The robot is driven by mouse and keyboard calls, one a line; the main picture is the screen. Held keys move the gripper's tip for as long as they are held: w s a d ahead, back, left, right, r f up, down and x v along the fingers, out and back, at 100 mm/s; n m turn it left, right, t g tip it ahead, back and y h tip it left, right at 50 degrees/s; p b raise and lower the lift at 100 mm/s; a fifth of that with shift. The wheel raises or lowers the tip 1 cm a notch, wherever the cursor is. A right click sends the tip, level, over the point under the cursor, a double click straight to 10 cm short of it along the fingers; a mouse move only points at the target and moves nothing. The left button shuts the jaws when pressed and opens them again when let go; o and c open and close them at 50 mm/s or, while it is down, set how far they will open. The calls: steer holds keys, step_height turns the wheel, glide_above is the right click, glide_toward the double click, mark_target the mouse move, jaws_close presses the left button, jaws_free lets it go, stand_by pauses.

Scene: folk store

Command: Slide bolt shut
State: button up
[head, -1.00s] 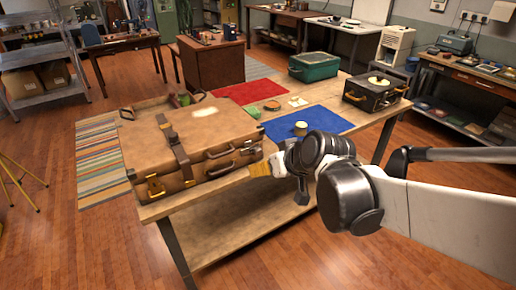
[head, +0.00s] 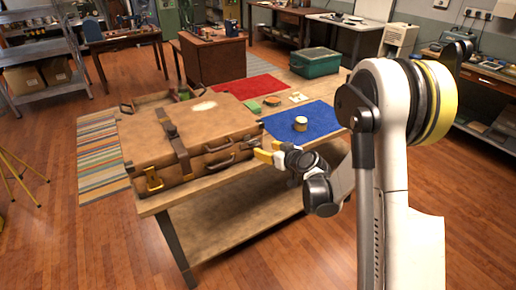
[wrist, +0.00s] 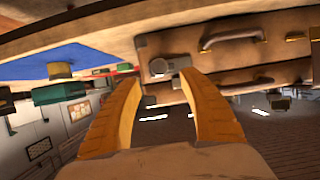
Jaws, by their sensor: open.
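A brown leather suitcase (head: 190,125) lies closed on the wooden table, with a strap over its lid and handles on its front. In the wrist view, a small metal fitting with a rounded knob (wrist: 158,67) sits on the suitcase's front (wrist: 200,70) near its corner; it looks like the bolt, but I cannot tell how far it is slid. My gripper (head: 266,150) is at the right front corner of the suitcase, its yellow fingers pointing at it. In the wrist view my gripper (wrist: 160,82) is open and empty, with the fitting just beyond and between the fingertips.
A blue mat (head: 285,122) with a small round tin (head: 300,124) lies right of the suitcase. A red mat (head: 245,88) and a green case (head: 315,62) are farther back. The table's front edge (head: 215,178) runs below my gripper, with a lower shelf (head: 235,205) underneath.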

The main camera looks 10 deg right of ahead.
mark_target(259, 146)
steer(key=b+x, duration=0.1)
steer(key=x, duration=0.5)
steer(key=shift+w+a+f+b, duration=0.15)
steer(key=shift+w+f+b, duration=0.05)
steer(key=shift+w+b, duration=0.2)
steer(key=shift+c, duration=0.4)
